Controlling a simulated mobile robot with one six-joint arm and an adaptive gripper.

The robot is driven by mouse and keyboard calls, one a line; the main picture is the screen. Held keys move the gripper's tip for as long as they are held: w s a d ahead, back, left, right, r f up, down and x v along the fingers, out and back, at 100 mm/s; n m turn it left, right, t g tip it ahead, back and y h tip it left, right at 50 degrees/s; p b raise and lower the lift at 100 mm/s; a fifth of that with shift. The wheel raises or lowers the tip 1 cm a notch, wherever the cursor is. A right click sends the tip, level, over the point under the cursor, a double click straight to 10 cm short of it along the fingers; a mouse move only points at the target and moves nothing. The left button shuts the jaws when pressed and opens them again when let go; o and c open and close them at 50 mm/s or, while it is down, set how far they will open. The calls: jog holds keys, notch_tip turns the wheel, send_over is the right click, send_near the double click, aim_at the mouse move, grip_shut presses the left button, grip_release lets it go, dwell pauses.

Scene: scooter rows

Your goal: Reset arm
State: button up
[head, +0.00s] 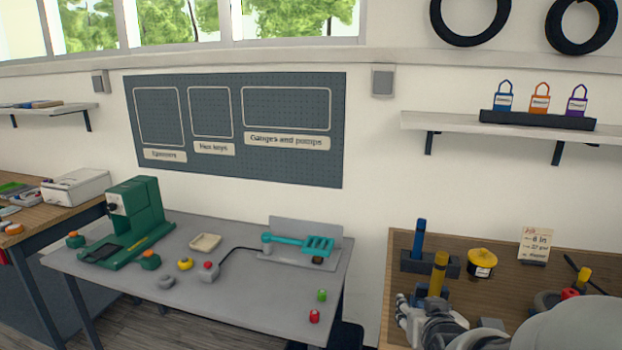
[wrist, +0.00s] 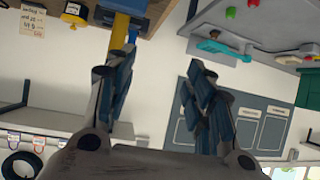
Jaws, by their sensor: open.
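My gripper (head: 412,312) is at the lower right of the head view, at the front left of the wooden bench. In the wrist view, which is upside down, its two dark-padded fingers stand wide apart with nothing between their tips (wrist: 154,72). A yellow cylinder (head: 439,268) and a blue one (head: 420,238) stand upright in a dark holder (head: 411,262) just behind the gripper. Whether the gripper touches the yellow cylinder I cannot tell. The bench's front is partly hidden by my arm.
A yellow pot (head: 482,263) and a note card (head: 535,245) are on the wooden bench (head: 500,243). The grey table (head: 215,305) at left bears a green machine (head: 135,225) and a teal tool (head: 290,241). A shelf (head: 440,125) and pegboard (head: 235,165) are on the wall.

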jog(key=s+a+r+n+g+y, duration=0.1)
jog(key=s+a+g, duration=0.2)
jog(key=s, duration=1)
jog(key=s+a+r+g, duration=0.1)
jog(key=s+a+g, duration=0.3)
jog(key=s, duration=1)
jog(key=shift+a+r+n+y, duration=0.3)
jog(key=shift+a+n+y, duration=0.1)
jog(key=shift+a, duration=0.05)
